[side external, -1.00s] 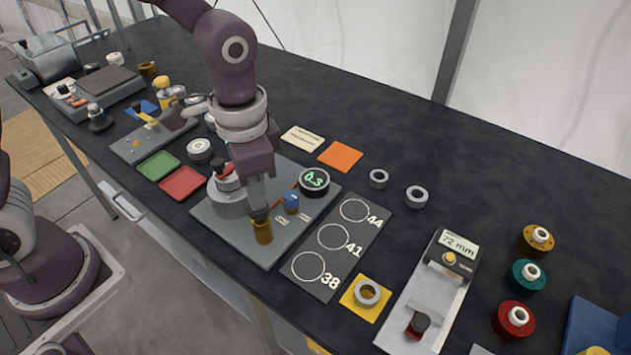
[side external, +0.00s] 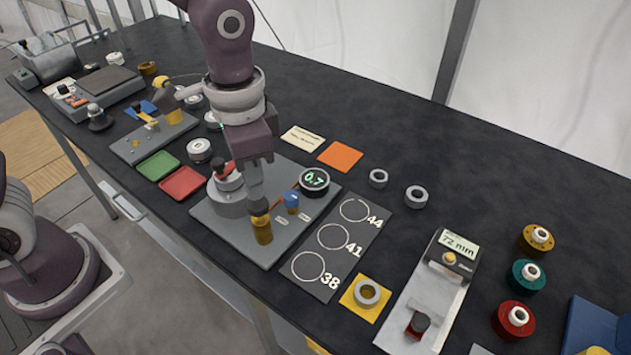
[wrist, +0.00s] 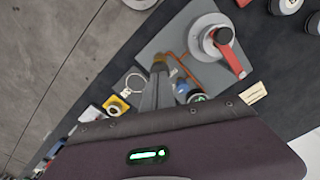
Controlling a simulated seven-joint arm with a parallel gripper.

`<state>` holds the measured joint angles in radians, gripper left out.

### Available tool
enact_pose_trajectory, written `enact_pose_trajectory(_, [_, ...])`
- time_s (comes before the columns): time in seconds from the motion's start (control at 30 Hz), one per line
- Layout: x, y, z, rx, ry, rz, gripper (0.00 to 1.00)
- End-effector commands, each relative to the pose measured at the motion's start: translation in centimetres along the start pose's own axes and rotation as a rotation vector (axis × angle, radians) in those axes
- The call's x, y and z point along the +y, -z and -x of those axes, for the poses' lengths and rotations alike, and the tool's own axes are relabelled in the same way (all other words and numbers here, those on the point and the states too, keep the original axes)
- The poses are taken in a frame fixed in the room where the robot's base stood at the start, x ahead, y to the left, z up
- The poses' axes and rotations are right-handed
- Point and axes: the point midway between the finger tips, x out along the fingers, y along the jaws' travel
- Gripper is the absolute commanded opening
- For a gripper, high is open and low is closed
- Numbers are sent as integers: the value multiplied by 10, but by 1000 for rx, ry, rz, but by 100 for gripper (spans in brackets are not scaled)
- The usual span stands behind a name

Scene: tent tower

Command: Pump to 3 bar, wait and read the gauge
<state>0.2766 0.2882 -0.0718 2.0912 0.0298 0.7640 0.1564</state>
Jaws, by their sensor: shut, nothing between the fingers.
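The grey pump plate (side external: 243,250) carries a brass pump cylinder (side external: 262,232) with a dark knob (side external: 259,207) on top. My gripper (side external: 257,198) is shut and empty, pointing down with its tips at the knob. In the wrist view the shut fingers (wrist: 157,80) reach the pump top; whether they touch it I cannot tell. The round gauge (side external: 314,181) shows 0.7 in green digits. A grey round vessel (side external: 228,200) with a red lever (wrist: 230,54) stands behind the pump. A small blue part (side external: 291,201) sits between pump and gauge.
A dark board with circles marked 44, 41 and 38 (side external: 325,265) lies right of the plate. Red (side external: 182,184) and green (side external: 158,165) pads lie left. A device reading 72 mm (side external: 452,250) stands at right.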

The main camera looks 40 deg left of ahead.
Motion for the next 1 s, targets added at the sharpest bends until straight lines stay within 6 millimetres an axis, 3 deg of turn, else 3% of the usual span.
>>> enact_pose_trajectory(0.37, [0,0,-2,0,0,0,0])
enact_pose_trajectory(1.0, [0,0,-34,-1,0,-1,0])
